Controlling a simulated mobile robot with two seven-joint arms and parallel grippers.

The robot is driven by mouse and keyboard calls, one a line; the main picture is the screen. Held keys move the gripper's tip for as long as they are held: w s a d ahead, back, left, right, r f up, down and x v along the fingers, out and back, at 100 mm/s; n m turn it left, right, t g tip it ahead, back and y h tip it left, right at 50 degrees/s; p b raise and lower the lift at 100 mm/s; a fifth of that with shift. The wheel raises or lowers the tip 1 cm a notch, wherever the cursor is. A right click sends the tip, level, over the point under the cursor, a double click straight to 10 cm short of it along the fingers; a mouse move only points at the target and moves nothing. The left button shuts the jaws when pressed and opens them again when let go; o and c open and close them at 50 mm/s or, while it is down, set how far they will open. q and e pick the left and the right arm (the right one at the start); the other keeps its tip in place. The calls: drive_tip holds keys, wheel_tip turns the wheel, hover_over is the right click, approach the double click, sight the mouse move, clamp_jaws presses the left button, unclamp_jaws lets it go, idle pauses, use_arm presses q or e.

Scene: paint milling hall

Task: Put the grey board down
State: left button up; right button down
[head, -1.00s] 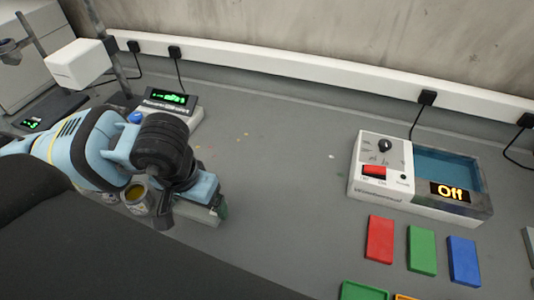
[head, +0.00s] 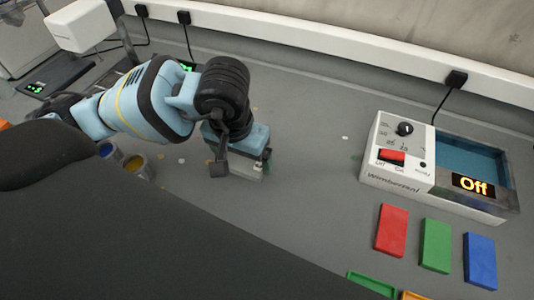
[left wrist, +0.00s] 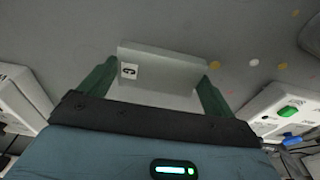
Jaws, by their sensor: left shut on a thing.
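My left gripper (head: 243,168) is over the grey bench top, left of the white ultrasonic-style bath. It is shut on the grey board (left wrist: 170,65). In the left wrist view the board lies between the two green fingers of my left gripper (left wrist: 157,88), with a small white label bearing a dark mark near its left end. In the head view only a pale strip of the board (head: 246,174) shows below the gripper. I cannot tell whether it touches the bench. My right gripper is not in view.
A white bath unit (head: 395,180) reading "Off" stands right. Red (head: 391,230), green (head: 435,245) and blue (head: 480,261) boards lie in front of it. Paint cans (head: 137,166) stand left of the gripper, and a scale (head: 58,78) farther left. Bench between gripper and bath is clear.

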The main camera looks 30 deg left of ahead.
use_arm(q)
drive_tip(key=shift+w+d+f+p, duration=0.15)
drive_tip(key=shift+w+d, duration=0.4)
drive_tip(key=shift+w, duration=0.3)
drive_tip(key=shift+w+d+f+p, duration=0.15)
drive_tip(key=shift+w+d, duration=0.4)
drive_tip(key=shift+w, duration=0.3)
drive_tip(key=shift+w+d+f, duration=0.15)
drive_tip(key=shift+w+d, duration=0.4)
drive_tip(key=shift+w, duration=0.3)
drive_tip(key=shift+f, duration=1.65)
drive_tip(key=shift+f, duration=0.1)
drive_tip(key=shift+f, duration=0.1)
drive_tip(key=o, duration=0.8)
drive_tip(key=shift+c, duration=0.2)
drive_tip(key=shift+o, duration=0.2)
drive_tip(key=shift+r, duration=0.75)
wheel_tip(320, 180, up, 11)
drive_tip(key=s, duration=0.1)
drive_tip(key=shift+s+p, duration=0.2)
drive_tip(key=shift+p, duration=0.1)
